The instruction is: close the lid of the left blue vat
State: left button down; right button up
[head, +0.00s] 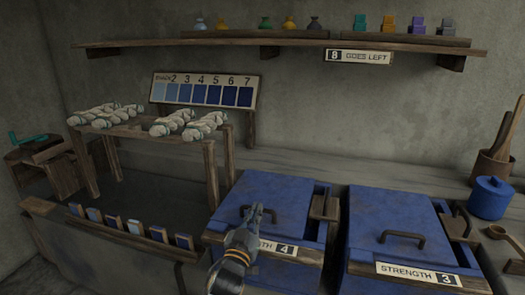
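The left blue vat (295,253) carries a label ending in 4, partly covered by my gripper. Its blue lid (285,195) lies over the top, and I cannot tell whether it is fully seated. A dark handle (244,210) shows on the lid's front part, partly hidden by my fingers. My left gripper (258,212) comes up from the bottom and is over the front of this lid, at the handle. I cannot tell whether its fingers are open or shut on the handle. My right gripper is not in view.
A second blue vat (415,272), labelled STRENGTH 3, stands close on the right with its handled lid (390,215). A small blue pot (490,198) is at the far right. A wooden rack with pale skeins (185,124) stands left. A shelf (290,42) runs above.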

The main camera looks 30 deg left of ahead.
pick_arm(q)
notch_tip(320, 180, down, 2)
jog(key=shift+s, duration=0.1)
jog(key=r+v, duration=0.2)
jog(key=v, duration=1)
jog(key=s+d+f+m+g+h, duration=0.1)
jog(key=s+d+f+g, duration=0.15)
jog(key=f, duration=0.75)
jog(key=s+d+f+m+g+h, duration=0.1)
jog(key=s+d+f+g+h, duration=0.2)
jog(key=f, duration=0.7)
jog(key=s+d+f+g, duration=0.2)
jog(key=f+g, duration=0.3)
jog(key=f, duration=0.5)
jog(key=s+d+f+m+g, duration=0.35)
jog(key=s+f+g, duration=0.35)
jog(key=s+f, duration=0.85)
jog(key=s+a+r+g+p, duration=0.1)
jog(key=s+a+p, duration=0.1)
jog(key=s+p, duration=1.4)
jog(key=shift+s+a+r+h, duration=0.25)
jog(key=shift+s+r+h, duration=0.1)
jog(key=shift+s, duration=0.45)
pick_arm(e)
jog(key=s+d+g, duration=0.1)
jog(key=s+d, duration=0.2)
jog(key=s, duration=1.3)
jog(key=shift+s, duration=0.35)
pick_arm(q)
jog(key=shift+n, duration=0.25)
